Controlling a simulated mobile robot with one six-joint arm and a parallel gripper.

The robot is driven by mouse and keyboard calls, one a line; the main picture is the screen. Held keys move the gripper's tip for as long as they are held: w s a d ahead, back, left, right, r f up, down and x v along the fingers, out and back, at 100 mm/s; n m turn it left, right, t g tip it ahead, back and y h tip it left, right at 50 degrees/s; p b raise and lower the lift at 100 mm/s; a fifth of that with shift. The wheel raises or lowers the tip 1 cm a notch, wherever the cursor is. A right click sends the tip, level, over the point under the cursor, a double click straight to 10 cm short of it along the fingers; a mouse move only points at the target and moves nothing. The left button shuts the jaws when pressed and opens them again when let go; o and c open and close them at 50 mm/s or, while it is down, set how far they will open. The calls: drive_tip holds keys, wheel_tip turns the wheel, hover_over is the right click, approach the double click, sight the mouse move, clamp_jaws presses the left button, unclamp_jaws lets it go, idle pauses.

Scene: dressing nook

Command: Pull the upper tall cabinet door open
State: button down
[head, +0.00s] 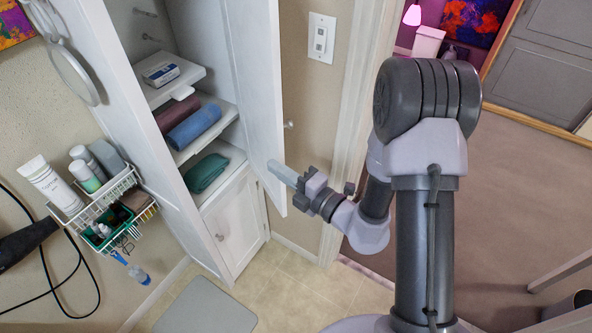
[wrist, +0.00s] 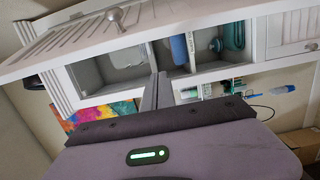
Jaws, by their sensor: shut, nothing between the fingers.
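The white upper tall cabinet door (head: 250,85) stands open, swung out to the right of the cabinet (head: 160,120). Its knob (head: 288,124) shows past its free edge. In the wrist view the slatted door (wrist: 70,38) crosses the top, with its round knob (wrist: 115,15). My gripper (head: 272,167) is by the lower free edge of the door, overlapping its inner side in the head view. Its fingers (wrist: 158,85) are together and empty, pointing towards the door's edge. I cannot tell whether they touch it.
Inside are rolled towels (head: 194,127) and a small box (head: 160,73) on shelves. The lower door (head: 238,220) is closed. A door frame (head: 350,130) stands right; a grey mat (head: 205,308) lies on the floor.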

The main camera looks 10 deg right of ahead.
sight(280, 153)
drive_tip(key=w, duration=0.4)
drive_tip(key=shift+w+a+b, duration=0.1)
drive_tip(key=shift+w+b, duration=0.25)
drive_tip(key=shift+w, duration=0.05)
drive_tip(key=shift+w+d, duration=0.15)
drive_tip(key=shift+d, duration=0.15)
drive_tip(key=shift+d, duration=0.1)
drive_tip(key=shift+d+r, duration=0.1)
drive_tip(key=w+d+n+g+y+p, duration=0.2)
drive_tip(key=w+d, duration=0.2)
drive_tip(key=d, duration=0.4)
drive_tip(key=shift+w+d+g+p, duration=0.2)
drive_tip(key=shift+w+g+p, duration=0.05)
drive_tip(key=shift+g+p, duration=0.05)
